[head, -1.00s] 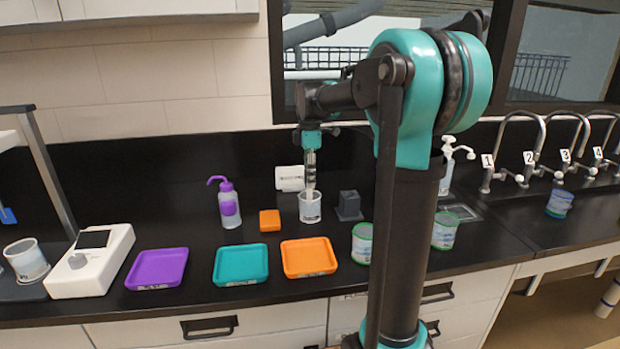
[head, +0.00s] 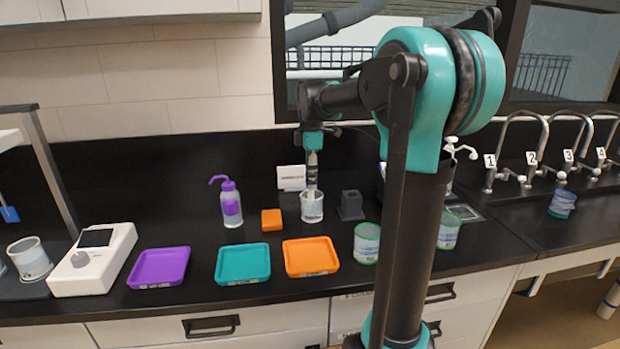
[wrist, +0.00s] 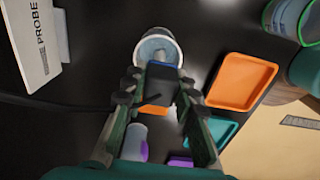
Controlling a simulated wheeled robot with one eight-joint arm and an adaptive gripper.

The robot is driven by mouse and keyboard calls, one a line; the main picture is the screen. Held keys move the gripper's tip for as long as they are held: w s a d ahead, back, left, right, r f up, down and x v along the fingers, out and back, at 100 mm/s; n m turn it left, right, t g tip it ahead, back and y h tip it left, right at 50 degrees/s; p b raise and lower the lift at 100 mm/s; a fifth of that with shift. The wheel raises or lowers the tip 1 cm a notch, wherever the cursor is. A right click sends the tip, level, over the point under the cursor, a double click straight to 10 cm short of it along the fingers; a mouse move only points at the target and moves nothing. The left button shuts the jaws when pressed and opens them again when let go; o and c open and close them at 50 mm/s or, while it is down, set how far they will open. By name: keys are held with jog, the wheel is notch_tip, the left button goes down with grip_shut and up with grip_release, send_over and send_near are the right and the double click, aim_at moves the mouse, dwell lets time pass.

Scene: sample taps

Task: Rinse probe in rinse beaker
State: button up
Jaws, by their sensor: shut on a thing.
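The probe's lower end is inside the mouth of the rinse beaker (head: 312,209), a clear, labelled beaker. Whether the tip touches the beaker's bottom cannot be told. In the wrist view my gripper (wrist: 160,85) points at the beaker (wrist: 142,42), and the dark probe body (wrist: 157,82) sits between the fingers. The probe's tip shows over the liquid inside the beaker's rim.
A white card (head: 291,178) reading PROBE in the wrist view (wrist: 35,45) stands behind the beaker. A dark grey block (head: 350,205) is at its right, an orange block (head: 271,220) and wash bottle (head: 231,203) at its left. An orange tray (head: 310,257) lies in front.

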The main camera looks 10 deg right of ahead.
jog(key=shift+s+d, duration=0.2)
jog(key=shift+w, duration=0.4)
dwell(0.6)
jog(key=shift+r, duration=4.7)
